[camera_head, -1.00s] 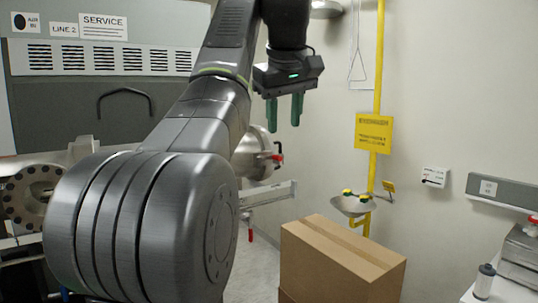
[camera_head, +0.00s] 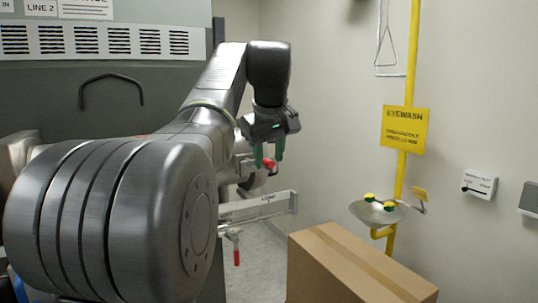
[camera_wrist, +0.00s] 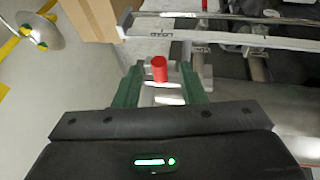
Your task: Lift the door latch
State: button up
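A red-handled lever (camera_head: 270,163), which looks like the door latch, is at the round metal door, mostly hidden behind my arm. My gripper (camera_head: 268,157) points down over it with green fingers apart. In the wrist view the red knob (camera_wrist: 159,69) shows in the gap between the two open fingers of my gripper (camera_wrist: 161,72), close to the tips. I cannot tell whether either finger touches it. The door itself is largely hidden behind my arm.
A metal rail (camera_head: 258,206) juts out below the gripper, with a second red handle (camera_head: 236,257) hanging under it. A cardboard box (camera_head: 350,265) stands at the lower right. An eyewash bowl (camera_head: 377,212) is on a yellow pipe at the wall.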

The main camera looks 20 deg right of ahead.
grip_shut()
